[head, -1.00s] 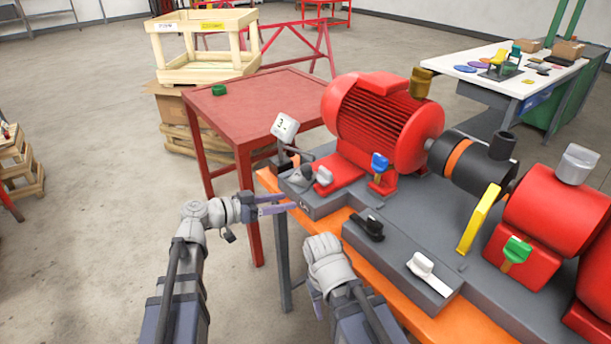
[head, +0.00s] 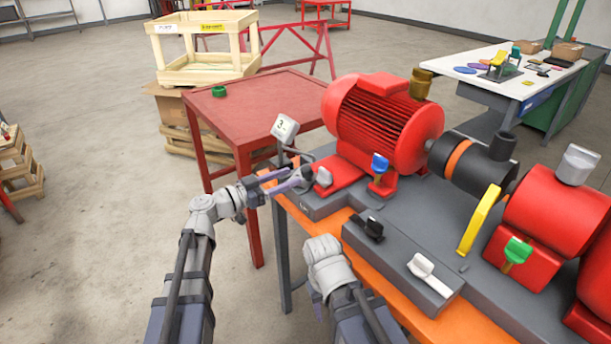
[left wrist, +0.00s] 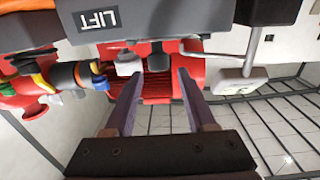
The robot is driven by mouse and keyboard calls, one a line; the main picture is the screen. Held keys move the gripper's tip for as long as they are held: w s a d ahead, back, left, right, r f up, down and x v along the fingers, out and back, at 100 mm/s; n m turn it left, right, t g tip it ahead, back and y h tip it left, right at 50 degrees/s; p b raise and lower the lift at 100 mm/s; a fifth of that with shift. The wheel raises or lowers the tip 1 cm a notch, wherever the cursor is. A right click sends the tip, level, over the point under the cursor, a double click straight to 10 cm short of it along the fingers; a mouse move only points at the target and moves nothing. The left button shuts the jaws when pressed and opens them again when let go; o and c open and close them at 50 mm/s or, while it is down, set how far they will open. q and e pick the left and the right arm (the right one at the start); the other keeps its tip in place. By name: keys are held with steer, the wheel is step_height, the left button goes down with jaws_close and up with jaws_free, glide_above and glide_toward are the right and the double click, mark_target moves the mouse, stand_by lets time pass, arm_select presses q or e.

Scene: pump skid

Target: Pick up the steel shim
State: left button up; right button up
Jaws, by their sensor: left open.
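Two small grey tabbed pieces sit at the motor's near-left foot on the skid: a light grey one (head: 323,177) and a darker grey one (left wrist: 158,60). I cannot tell for certain which is the steel shim. My left gripper (head: 287,178) is open and empty at the skid's left end, its fingertips close to these pieces. In the left wrist view the open fingers (left wrist: 160,82) point at the darker piece, which lies between their lines; the light piece (left wrist: 128,64) is just left. My right gripper (head: 317,297) hangs in front of the skid, mostly hidden behind its wrist.
The red motor (head: 375,122) stands behind the pieces. A gauge marked 3 (head: 285,128) rises on a stalk beside the left gripper. Blue-tabbed (head: 379,165), black (head: 373,229) and white (head: 421,265) pieces are farther right. A red table (head: 255,110) stands behind left.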

mark_target(299, 175)
arm_select(q)
steer(key=x, duration=0.4)
steer(key=shift+d+f, duration=0.2)
steer(key=shift+d, duration=0.05)
jaws_close()
